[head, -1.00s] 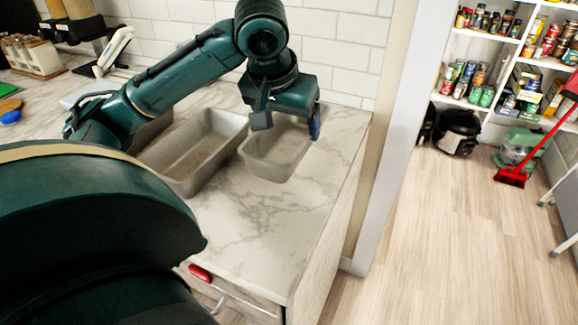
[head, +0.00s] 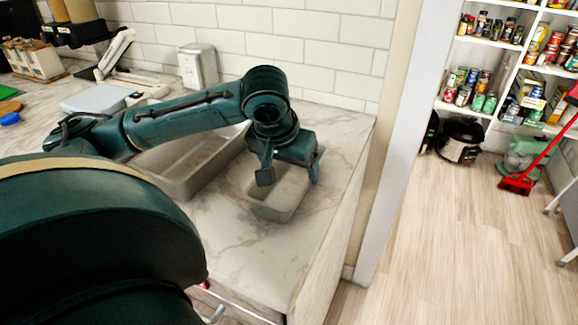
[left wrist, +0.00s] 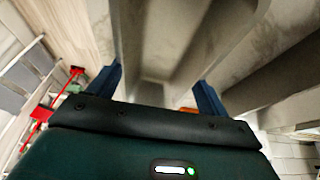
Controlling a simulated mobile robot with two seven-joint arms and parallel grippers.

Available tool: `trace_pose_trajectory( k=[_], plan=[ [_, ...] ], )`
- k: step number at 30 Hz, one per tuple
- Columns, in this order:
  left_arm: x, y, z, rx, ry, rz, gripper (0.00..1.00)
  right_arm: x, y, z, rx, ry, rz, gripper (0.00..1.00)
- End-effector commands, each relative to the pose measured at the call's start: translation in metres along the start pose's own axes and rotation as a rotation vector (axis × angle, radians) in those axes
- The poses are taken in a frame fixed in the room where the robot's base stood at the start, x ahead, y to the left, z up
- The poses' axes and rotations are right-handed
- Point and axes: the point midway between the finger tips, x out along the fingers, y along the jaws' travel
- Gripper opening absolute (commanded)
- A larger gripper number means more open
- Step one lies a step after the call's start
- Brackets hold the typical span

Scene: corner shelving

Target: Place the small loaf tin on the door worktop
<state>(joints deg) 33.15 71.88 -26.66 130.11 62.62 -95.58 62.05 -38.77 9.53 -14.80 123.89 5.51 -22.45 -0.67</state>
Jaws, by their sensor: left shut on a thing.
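The small loaf tin (head: 277,207) is a grey metal tin over the right end of the marble door worktop (head: 240,250), near the doorway. It looks upright, at or just above the marble; I cannot tell if it touches. My left gripper (head: 288,178) points down and is shut on the tin's rim. In the left wrist view, its two blue fingers (left wrist: 158,88) stand by the tin's grey wall. The gripper hides part of the tin in the head view. My right gripper is not in view.
A larger grey tin (head: 188,180) stands just left of the small one, partly behind my left arm. A tiled wall (head: 320,60) runs behind. Bare marble lies in front and to the right. A doorway to pantry shelves (head: 490,45) is at right.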

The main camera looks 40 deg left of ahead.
Motion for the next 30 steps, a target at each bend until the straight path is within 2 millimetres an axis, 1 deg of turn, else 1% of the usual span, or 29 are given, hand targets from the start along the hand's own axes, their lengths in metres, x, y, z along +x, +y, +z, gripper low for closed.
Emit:
trace_pose_trajectory(
  k=[6,7,14,20,23,26,29,30],
  plan=[
    [0.002,0.0,0.001,0.0,0.001,0.001,0.49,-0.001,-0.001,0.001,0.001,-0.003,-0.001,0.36],
    [0.002,0.0,0.001,0.0,0.0,0.001,0.81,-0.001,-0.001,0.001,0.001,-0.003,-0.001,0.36],
    [0.002,0.0,0.001,0.0,0.0,0.0,0.99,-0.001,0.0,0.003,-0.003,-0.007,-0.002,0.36],
    [0.002,0.0,0.001,0.0,0.0,0.001,1.0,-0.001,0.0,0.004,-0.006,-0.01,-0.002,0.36],
    [-0.002,0.0,-0.001,0.0,0.002,0.001,1.0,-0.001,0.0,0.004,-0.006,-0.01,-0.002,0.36],
    [-0.014,0.001,-0.002,0.001,0.003,0.002,1.0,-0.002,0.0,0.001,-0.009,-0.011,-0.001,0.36],
    [-0.034,0.0,-0.002,0.001,0.005,0.002,1.0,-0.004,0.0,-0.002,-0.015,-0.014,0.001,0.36],
    [-0.043,0.001,-0.003,0.001,0.006,0.002,1.0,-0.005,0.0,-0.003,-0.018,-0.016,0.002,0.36]
  ],
)
